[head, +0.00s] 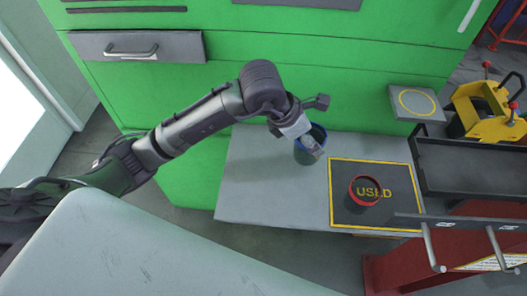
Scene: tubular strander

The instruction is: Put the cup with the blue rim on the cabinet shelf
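The cup with the blue rim (301,157) is dark-bodied and stands on, or just above, the grey shelf surface (262,185) in front of the green cabinet. My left gripper (310,146) reaches down to this cup from the left and overlaps its rim and opening. The fingers are small and partly hidden, so I cannot tell whether they grip the cup wall. My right gripper is not in view.
A cup with a red rim (352,194) stands on a dark yellow-bordered mat marked USED (340,215). A grey pad with a yellow circle (398,100) is at the back right. A dark tray (465,185) and red frame lie right. The shelf's left part is clear.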

